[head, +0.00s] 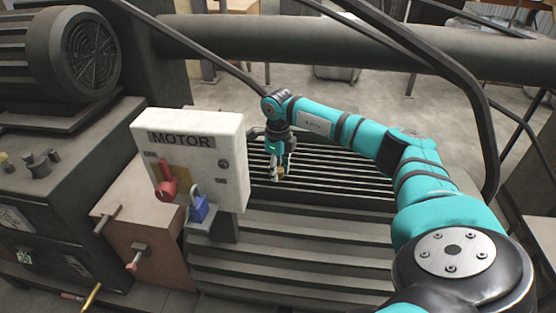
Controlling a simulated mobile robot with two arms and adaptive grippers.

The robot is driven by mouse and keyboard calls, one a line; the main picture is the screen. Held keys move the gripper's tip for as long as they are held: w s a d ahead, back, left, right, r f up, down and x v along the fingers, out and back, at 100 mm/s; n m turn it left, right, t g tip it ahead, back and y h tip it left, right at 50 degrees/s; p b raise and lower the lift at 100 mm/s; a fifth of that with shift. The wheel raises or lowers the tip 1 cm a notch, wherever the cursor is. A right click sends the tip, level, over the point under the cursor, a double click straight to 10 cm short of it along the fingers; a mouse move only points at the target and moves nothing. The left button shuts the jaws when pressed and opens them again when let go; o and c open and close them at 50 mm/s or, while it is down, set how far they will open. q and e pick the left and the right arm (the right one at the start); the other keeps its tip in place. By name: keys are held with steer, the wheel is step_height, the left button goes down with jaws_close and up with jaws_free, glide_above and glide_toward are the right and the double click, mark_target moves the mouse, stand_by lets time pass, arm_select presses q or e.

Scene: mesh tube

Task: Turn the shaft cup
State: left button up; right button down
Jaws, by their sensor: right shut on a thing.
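My right arm comes in from the right and reaches over the slatted grille. My right gripper (278,172) points down just right of the motor box and is shut on a small brass-coloured piece (281,158), which I take to be the shaft cup. The fingers hide most of the cup, so its turn angle cannot be seen. My left gripper is not in view.
The white MOTOR box (201,125), with a red lever (167,185) and a blue padlock (199,207), stands close left of the gripper. A thick dark pipe (300,40) runs behind. The slatted grille (325,178) spreads right of the box.

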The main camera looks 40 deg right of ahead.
steer(key=m+p, duration=0.1)
steer(key=m, duration=0.5)
steer(key=shift+d+r+m, duration=0.1)
steer(key=shift+r+m, duration=0.05)
steer(key=shift+m, duration=0.15)
steer(key=m+p, duration=0.2)
steer(key=m, duration=0.3)
steer(key=shift+w, duration=0.1)
steer(key=m+p, duration=0.2)
steer(key=m, duration=0.4)
steer(key=shift+m, duration=0.3)
steer(key=m+p, duration=0.2)
steer(key=m, duration=0.3)
steer(key=shift+m+p, duration=0.3)
steer(key=m+p, duration=0.3)
steer(key=m, duration=0.2)
steer(key=shift+r, duration=0.1)
steer(key=m+p, duration=0.3)
steer(key=m, duration=0.2)
steer(key=shift+m+p, duration=0.35)
steer(key=shift+m, duration=0.05)
steer(key=m+p, duration=0.5)
steer(key=p, duration=0.2)
steer(key=shift+r, duration=0.1)
steer(key=shift+f+m+p, duration=0.2)
steer(key=shift+m+p, duration=0.3)
steer(key=shift+p, duration=0.3)
